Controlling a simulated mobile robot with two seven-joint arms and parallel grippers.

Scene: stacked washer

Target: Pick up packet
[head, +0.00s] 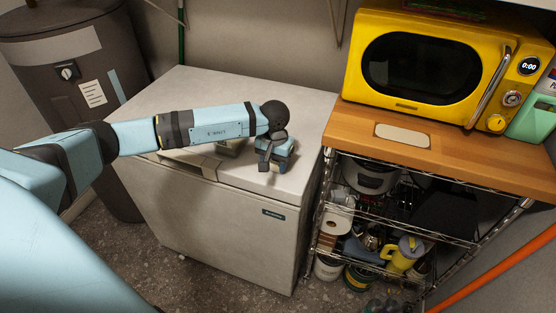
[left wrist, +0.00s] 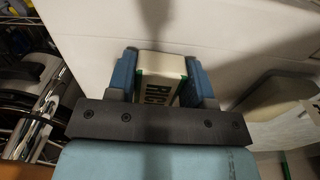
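The packet (left wrist: 163,67) is white with green edges and dark lettering, partly readable as "RICE". In the left wrist view it sits between the two blue fingers of my left gripper (left wrist: 162,76), which press against its two sides with no clear gap. In the head view my left gripper (head: 275,158) points down at the right part of the white chest freezer lid (head: 290,110). The packet is mostly hidden by the gripper there, and I cannot tell whether it touches the lid. My right gripper is in neither view.
Pale flat items (head: 190,157) lie on the lid left of the gripper, partly under my arm. To the right stands a wire rack with a wooden top (head: 450,160), carrying a yellow microwave (head: 430,65). A dark cylindrical tank (head: 70,75) stands at the left. The lid's back is clear.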

